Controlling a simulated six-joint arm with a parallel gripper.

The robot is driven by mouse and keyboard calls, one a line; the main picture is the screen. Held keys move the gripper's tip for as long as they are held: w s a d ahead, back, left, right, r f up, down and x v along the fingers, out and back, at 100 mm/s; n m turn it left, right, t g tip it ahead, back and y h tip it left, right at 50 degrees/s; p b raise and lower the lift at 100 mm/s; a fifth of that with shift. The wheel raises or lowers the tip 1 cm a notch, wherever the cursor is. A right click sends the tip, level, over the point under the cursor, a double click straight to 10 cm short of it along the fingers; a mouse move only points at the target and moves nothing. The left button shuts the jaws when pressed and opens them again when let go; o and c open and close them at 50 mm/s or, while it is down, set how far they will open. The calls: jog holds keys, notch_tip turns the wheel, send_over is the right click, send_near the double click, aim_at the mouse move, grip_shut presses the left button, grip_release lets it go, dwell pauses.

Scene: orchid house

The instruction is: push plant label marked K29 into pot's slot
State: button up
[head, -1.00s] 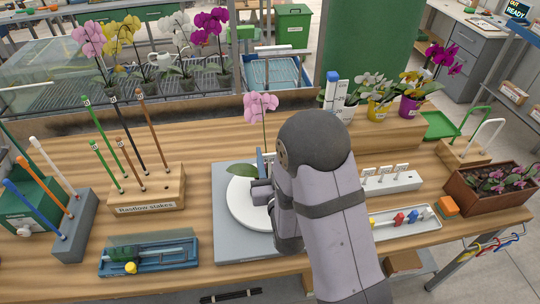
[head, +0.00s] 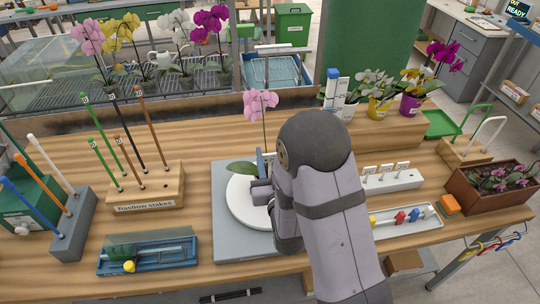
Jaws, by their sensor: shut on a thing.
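A pink orchid (head: 260,104) stands over a white round turntable (head: 242,212) on a grey base (head: 228,243). One green leaf (head: 240,168) shows at its left. The pot and its slot are hidden behind my arm. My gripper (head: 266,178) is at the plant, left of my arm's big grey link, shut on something. What it holds is mostly hidden, so the mark K29 cannot be read. Several white labels (head: 385,169) stand in a white rack (head: 408,181) to the right of my arm; their print is too small to read.
A stake block (head: 150,200) with tall stakes stands left of the turntable, beside a blue tray (head: 148,256). A tray of coloured clips (head: 405,222) and a brown planter (head: 490,190) are at the right. Potted orchids (head: 380,105) stand behind on a raised shelf.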

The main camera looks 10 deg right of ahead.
aim_at(270, 164)
jog(key=shift+f+b, duration=1.8)
jog(key=shift+b, duration=0.05)
dwell(0.5)
jog(key=o, duration=1)
jog(key=shift+r, duration=0.15)
notch_tip(270, 164, up, 7)
jog(key=p, duration=0.3)
jog(key=shift+r, duration=0.1)
jog(key=shift+r+p, duration=1.3)
